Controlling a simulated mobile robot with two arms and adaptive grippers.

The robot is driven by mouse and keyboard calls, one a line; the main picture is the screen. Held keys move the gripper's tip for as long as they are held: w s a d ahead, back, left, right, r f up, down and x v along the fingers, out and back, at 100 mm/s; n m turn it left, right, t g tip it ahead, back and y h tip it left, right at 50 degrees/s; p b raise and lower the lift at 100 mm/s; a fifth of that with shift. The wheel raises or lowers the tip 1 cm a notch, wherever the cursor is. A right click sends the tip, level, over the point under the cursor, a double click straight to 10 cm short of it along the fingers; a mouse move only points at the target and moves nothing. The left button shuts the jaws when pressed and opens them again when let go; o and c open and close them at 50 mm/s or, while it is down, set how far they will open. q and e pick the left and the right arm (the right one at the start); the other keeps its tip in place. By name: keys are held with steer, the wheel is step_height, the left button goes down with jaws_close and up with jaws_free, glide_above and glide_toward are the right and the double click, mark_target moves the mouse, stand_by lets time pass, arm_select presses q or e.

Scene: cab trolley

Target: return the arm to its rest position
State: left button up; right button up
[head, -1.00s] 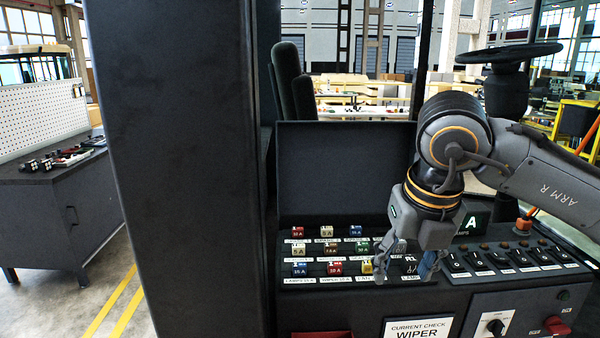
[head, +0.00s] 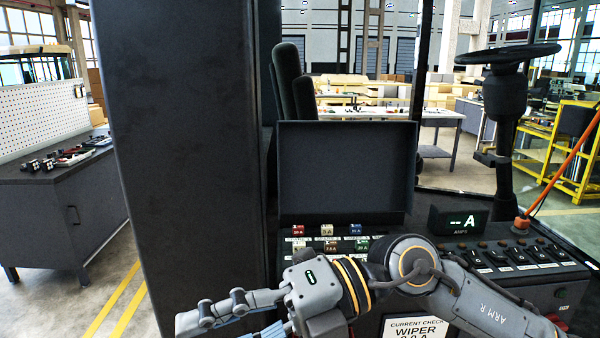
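My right arm, marked ARM R, comes in from the right, low across the front of the dashboard panel. My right gripper (head: 232,323) points left near the bottom edge of the head view. Its grey upper finger and the blue-padded lower finger look spread apart, with nothing seen between them. The lower finger is partly cut off by the frame. The arm covers the lower part of the fuse panel. Above it show a red fuse (head: 298,230), a beige fuse (head: 327,230) and a blue fuse (head: 356,229). My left gripper is not in view.
A raised dark lid (head: 345,170) stands behind the fuses. The amps display (head: 462,221) reads "-- A", beside a row of switches (head: 515,256). A steering wheel (head: 508,53) stands at right, a thick dark pillar (head: 180,170) at left. A workbench (head: 60,205) is far left.

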steer(key=w+d+r+m+t+y, duration=0.4)
steer(key=w+r+m+t+y, duration=0.2)
steer(key=r+m+t+y, duration=0.35)
steer(key=w+d+f+m+t+h, duration=0.65)
steer(key=w+m+t+h, duration=0.2)
steer(key=m+t, duration=0.75)
steer(key=d+f+m+g+h, duration=0.2)
steer(key=d+f+m+h, duration=0.45)
steer(key=f, duration=0.45)
steer(key=d+f+m+g+h, duration=0.3)
steer(key=d+f+m+h, duration=0.4)
steer(key=f, duration=0.4)
steer(key=s+d+f+g+h, duration=0.1)
steer(key=s+d+f+g, duration=0.2)
steer(key=s+f+g, duration=0.6)
steer(key=s+d+f+g+h, duration=0.1)
steer(key=s+d+f+g, duration=0.15)
steer(key=s+f, duration=1.1)
step_height(320, 180, down, 26)
steer(key=s+g, duration=0.2)
steer(key=s+d+f+g, duration=0.1)
steer(key=s+d+f, duration=0.1)
steer(key=s+f, duration=1.3)
steer(key=shift+s+d+f, duration=0.3)
steer(key=shift+s, duration=0.65)
